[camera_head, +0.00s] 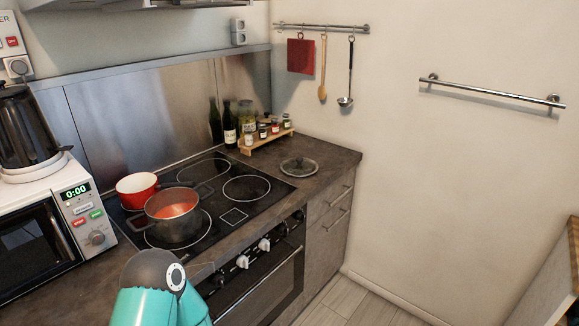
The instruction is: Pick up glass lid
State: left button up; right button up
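A round glass lid (299,167) with a small knob lies flat on the dark countertop (335,155), to the right of the hob. Nothing covers it. A teal and dark grey arm part of mine shows at the bottom, left of centre, well apart from the lid. No gripper fingers are in view.
A grey pot (173,212) with orange-red contents and a red pot (137,189) stand on the black hob (246,188). A wooden rack (266,140) with jars and bottles stands behind the lid. A microwave (50,235) is at the left. A rail (320,29) with hanging utensils is above.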

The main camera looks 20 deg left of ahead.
aim_at(299, 166)
jog(key=z, duration=0.4)
jog(key=i, duration=0.85)
jog(key=u, duration=0.15)
